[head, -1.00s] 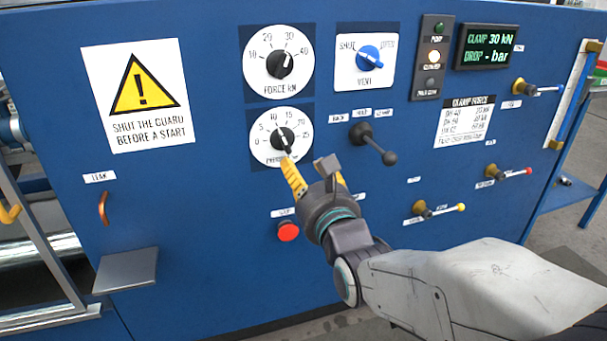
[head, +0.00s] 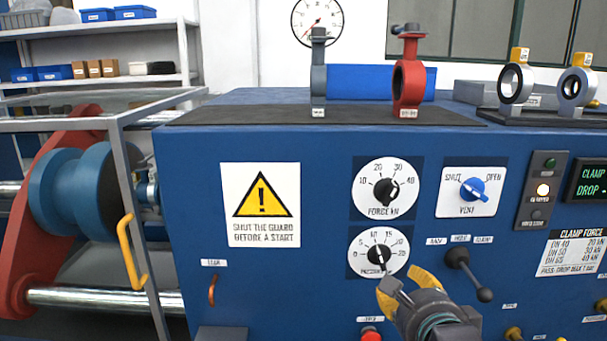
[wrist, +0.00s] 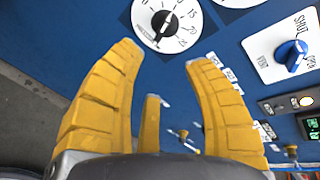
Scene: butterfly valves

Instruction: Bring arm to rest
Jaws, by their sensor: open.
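My gripper (head: 400,288) is in front of the blue control panel (head: 325,170), just below the pressure dial (head: 378,253). Its yellow fingers are spread apart with nothing between them. In the wrist view my gripper (wrist: 165,60) is open, and the pressure dial (wrist: 166,22) lies beyond the fingertips, apart from them as far as I can tell. The rest of my arm is cut off by the bottom edge of the head view.
A black-knobbed lever (head: 470,273) is close right of my gripper, and a red button (head: 370,334) is below left. The force dial (head: 389,188) and blue vent knob (head: 473,189) are above. Valves, including a red one (head: 408,80), stand on the bench top. A guard with a yellow handle (head: 131,252) is left.

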